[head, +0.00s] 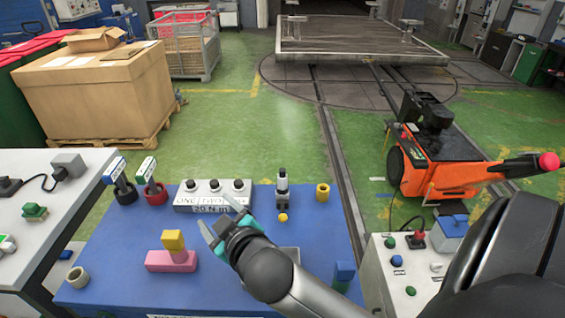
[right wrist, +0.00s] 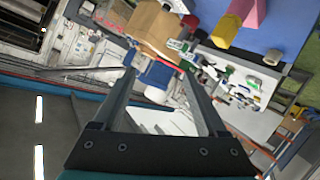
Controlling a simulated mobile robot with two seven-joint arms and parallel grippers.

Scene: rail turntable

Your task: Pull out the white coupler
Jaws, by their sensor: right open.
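An upright white piece with dark bands (head: 282,181) stands on the blue table top (head: 130,220), right of centre in the head view. I cannot tell for sure which white piece is the coupler. My right gripper (head: 218,218) is open and empty in front of the grey block, left of the upright white piece and apart from it. In the right wrist view its two fingers (right wrist: 158,68) are spread with nothing held between them. My left gripper does not show.
A yellow block (head: 173,239) sits on a pink block (head: 171,261) left of the gripper. Two tagged holders (head: 156,194) stand at the back left.

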